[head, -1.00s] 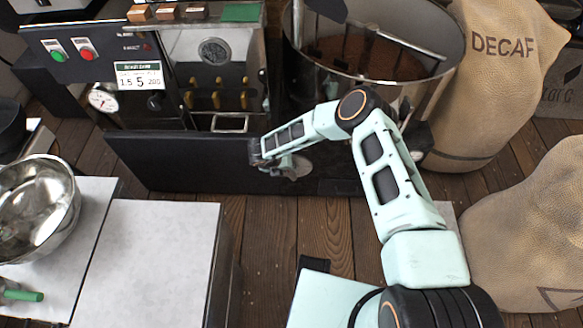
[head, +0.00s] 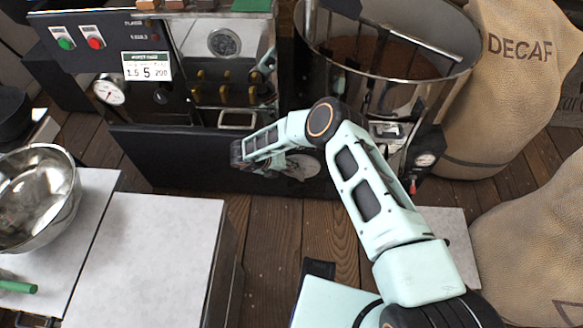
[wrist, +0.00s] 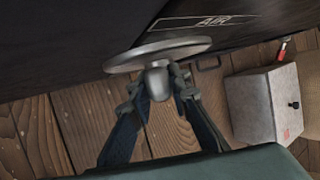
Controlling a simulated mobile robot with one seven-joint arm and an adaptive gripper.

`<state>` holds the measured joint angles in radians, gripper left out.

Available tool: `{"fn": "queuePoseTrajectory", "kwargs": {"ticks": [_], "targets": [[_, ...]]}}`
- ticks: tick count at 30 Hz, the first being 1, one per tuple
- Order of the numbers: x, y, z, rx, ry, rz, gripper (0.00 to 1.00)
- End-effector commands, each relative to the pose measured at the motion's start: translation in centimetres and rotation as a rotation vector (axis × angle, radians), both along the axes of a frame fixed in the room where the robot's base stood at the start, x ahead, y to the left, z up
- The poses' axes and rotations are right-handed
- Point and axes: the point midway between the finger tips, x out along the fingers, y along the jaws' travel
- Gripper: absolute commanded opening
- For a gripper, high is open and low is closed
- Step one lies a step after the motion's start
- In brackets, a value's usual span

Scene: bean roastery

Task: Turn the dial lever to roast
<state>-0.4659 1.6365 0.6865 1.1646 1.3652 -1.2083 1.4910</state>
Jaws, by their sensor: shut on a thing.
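A round grey metal dial (wrist: 165,50) with a short rounded knob stands out from a dark panel in the wrist view. The pale disc of the dial (head: 303,167) also shows in the head view, low on the roaster front, partly covered by my arm. My gripper (wrist: 157,90) is shut on the knob, with one fingertip on each side of it. A framed label reading AIR (wrist: 207,22) lies beside the dial; other markings are not readable. In the head view my fingers are mostly hidden by my own wrist.
The roaster's control box (head: 95,45) carries green and red buttons and a gauge. A large metal drum (head: 385,75) stands to the right, next to a DECAF sack (head: 515,75). A pale-topped table (head: 145,260) and a metal bowl (head: 35,200) are at left. Wooden floor lies clear between.

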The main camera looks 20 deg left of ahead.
Motion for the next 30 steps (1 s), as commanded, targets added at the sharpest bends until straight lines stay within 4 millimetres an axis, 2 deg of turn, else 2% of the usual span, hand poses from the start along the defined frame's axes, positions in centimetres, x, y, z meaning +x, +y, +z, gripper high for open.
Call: {"fn": "queuePoseTrajectory", "kwargs": {"ticks": [1, 6, 17, 30], "targets": [[-0.1, 0.0, -0.1, -0.001, 0.002, 0.002, 0.18], [-0.1, 0.0, -0.1, 0.0, 0.001, 0.002, 0.35], [-0.3, 0.3, 0.5, 0.001, 0.001, 0.003, 0.35], [-4.5, 3.5, 7.3, 0.0, 0.0, 0.005, 0.35]]}}
